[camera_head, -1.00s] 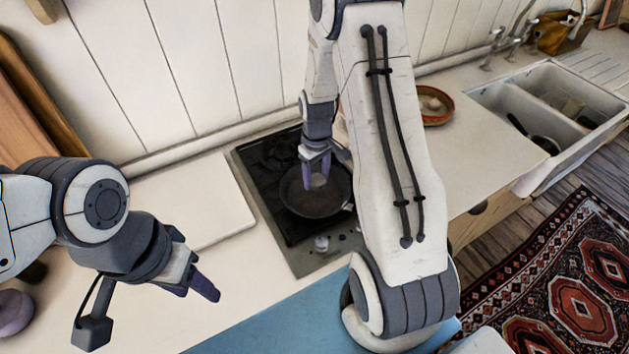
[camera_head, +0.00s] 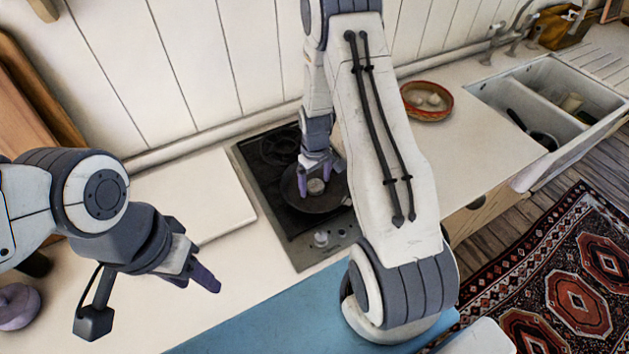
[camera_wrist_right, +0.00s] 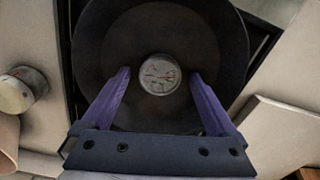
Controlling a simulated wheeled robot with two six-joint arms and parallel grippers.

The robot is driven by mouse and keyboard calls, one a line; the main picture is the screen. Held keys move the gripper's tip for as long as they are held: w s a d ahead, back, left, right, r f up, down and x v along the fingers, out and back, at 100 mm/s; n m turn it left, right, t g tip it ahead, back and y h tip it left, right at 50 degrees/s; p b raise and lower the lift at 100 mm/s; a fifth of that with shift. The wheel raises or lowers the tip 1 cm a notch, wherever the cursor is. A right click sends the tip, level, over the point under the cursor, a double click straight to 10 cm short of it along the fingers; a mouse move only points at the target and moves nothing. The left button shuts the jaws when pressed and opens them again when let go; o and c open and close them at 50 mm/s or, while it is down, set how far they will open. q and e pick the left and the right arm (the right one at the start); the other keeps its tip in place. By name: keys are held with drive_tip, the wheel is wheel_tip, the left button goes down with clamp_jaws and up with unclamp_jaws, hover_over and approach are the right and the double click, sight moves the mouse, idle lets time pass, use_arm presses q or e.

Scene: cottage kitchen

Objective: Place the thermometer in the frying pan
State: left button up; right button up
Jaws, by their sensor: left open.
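The frying pan (camera_head: 301,202) is dark and sits on the stove; it fills much of the right wrist view (camera_wrist_right: 100,50). The thermometer (camera_wrist_right: 158,74), a small round dial with a pale face, lies inside the pan near its middle; it also shows in the head view (camera_head: 316,186). My right gripper (camera_head: 316,190) is over the pan, fingers pointing down. In the right wrist view its purple fingers (camera_wrist_right: 160,82) are spread on either side of the dial with gaps, so it is open. My left gripper (camera_head: 212,284) is open and empty over the counter.
The black stove (camera_head: 262,165) has a knob panel at its front. A white board (camera_head: 195,195) lies left of it. A red-rimmed bowl (camera_head: 428,115) with pale contents stands to the right, before the sink (camera_head: 500,95). A mauve object (camera_head: 18,306) is at the left.

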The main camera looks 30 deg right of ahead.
sight(315, 184)
drive_tip(key=shift+r, duration=0.1)
drive_tip(key=shift+r, duration=0.55)
wheel_tip(315, 184, up, 11)
drive_tip(key=b, duration=0.3)
drive_tip(key=s+a+r+n, duration=0.1)
drive_tip(key=s+a+r, duration=0.2)
drive_tip(key=a, duration=0.4)
drive_tip(key=s+a+r+n, duration=0.1)
drive_tip(key=s+a+r, duration=0.2)
drive_tip(key=a, duration=0.4)
drive_tip(key=s+a+r+n, duration=0.1)
drive_tip(key=s+a, duration=0.3)
drive_tip(key=s, duration=0.4)
drive_tip(key=s+a+r+n+y, duration=0.1)
drive_tip(key=s+a+r+n, duration=0.1)
drive_tip(key=s+a, duration=0.3)
drive_tip(key=s, duration=0.4)
drive_tip(key=shift+s, duration=0.15)
